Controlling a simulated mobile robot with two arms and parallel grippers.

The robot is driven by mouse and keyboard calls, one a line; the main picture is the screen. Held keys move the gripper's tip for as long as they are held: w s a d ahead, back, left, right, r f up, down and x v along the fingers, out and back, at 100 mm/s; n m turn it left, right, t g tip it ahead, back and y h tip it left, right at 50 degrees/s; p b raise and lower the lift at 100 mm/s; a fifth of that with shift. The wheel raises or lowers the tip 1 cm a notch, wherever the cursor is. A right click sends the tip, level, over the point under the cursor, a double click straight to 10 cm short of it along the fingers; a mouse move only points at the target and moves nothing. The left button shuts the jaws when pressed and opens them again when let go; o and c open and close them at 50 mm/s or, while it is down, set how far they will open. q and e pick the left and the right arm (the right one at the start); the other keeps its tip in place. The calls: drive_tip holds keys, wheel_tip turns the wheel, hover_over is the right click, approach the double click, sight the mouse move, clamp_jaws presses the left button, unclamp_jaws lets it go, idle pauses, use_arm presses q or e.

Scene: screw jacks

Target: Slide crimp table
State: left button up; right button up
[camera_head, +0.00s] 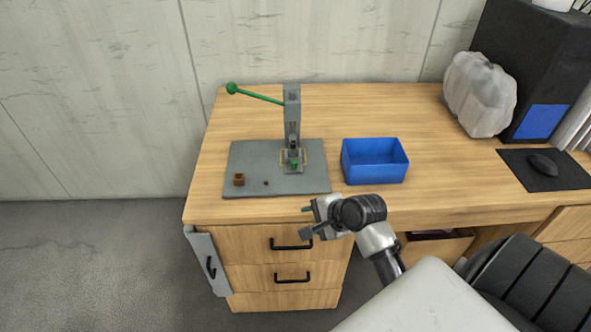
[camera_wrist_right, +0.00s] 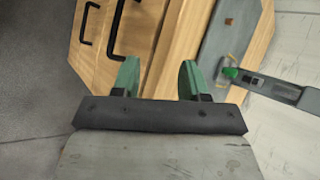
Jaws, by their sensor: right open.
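The grey press (camera_head: 291,125) with a green-knobbed lever (camera_head: 258,94) stands upright on a grey base mat (camera_head: 258,188) on the wooden desk. At its foot is a small crimp table (camera_head: 293,160) with a green part and yellowish edges; it also shows in the right wrist view (camera_wrist_right: 232,73). A small brown block (camera_head: 239,180) and a tiny dark piece (camera_head: 266,183) lie on the mat. My right gripper (camera_head: 306,222) is open and empty in front of the desk's front edge, apart from the press. Its green fingertips (camera_wrist_right: 160,75) show in the right wrist view. My left gripper is not in view.
A blue bin (camera_head: 375,178) stands right of the mat. A wrapped translucent bundle (camera_head: 479,95), a black box (camera_head: 530,65) and a mouse (camera_head: 542,164) on a black pad are at the right. Drawers with black handles (camera_head: 291,245) are below the desk top.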

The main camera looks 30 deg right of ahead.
sight(294, 162)
drive_tip(key=w+d+m, duration=0.1)
drive_tip(key=m, duration=0.1)
drive_tip(key=w+d+r+m+t, duration=0.1)
drive_tip(key=w+d+m, duration=0.1)
drive_tip(key=m, duration=0.1)
drive_tip(key=w+d+r+m+t, duration=0.1)
drive_tip(key=w+d+m, duration=0.1)
drive_tip(key=shift+d+r, duration=0.2)
drive_tip(key=shift+r, duration=0.05)
drive_tip(key=w+d+r+m, duration=0.1)
drive_tip(key=m, duration=0.1)
drive_tip(key=w+d+m+t, duration=0.1)
drive_tip(key=m, duration=0.1)
drive_tip(key=d+r+m+t, duration=0.1)
drive_tip(key=m, duration=0.1)
drive_tip(key=shift+w+d+r, duration=0.3)
drive_tip(key=shift+w+d, duration=0.1)
drive_tip(key=shift+w+d+m+t, duration=0.2)
drive_tip(key=shift+m+t, duration=0.1)
drive_tip(key=shift+m, duration=0.1)
drive_tip(key=b+x, duration=0.1)
drive_tip(key=x, duration=0.9)
drive_tip(key=shift+w+a+f, duration=0.1)
drive_tip(key=shift+w+a, duration=0.05)
drive_tip(key=shift+w, duration=0.1)
drive_tip(key=shift+c, duration=0.4)
clamp_jaws()
drive_tip(key=shift+s, duration=0.1)
